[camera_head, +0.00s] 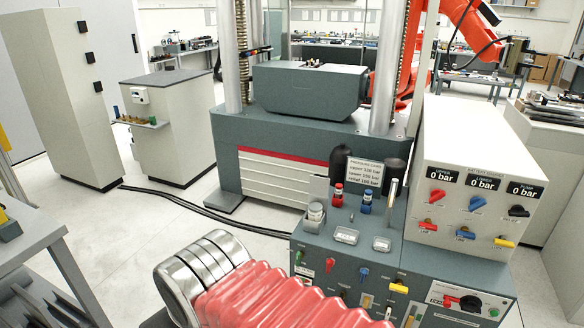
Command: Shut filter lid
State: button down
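No part is labelled as the filter. A small round canister (315,214) with a pale top stands at the left of the teal console's top; it may be the filter. A light grey plate (318,188) shows upright just behind it, and I cannot tell whether this is its lid or whether the two are joined. My gripper is not in view. A red ribbed sleeve (285,297) with silver rings fills the bottom foreground, in front of the console's lower left; I cannot tell if it is part of me.
The console top (338,258) also carries red (338,195) and blue (367,201) fittings, two shallow trays and a pressure-limits sign (363,173). A white box (478,150) with gauges reading 0 bar stands at its right. A testing machine (270,160) stands behind.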

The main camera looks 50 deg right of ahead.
aim_at(319, 185)
jog(key=z, duration=0.35)
jog(key=i, duration=1.65)
jog(key=z, duration=0.65)
jog(key=i, duration=0.95)
jog(key=z, duration=0.45)
jog(key=i, duration=1.3)
jog(key=z, duration=0.2)
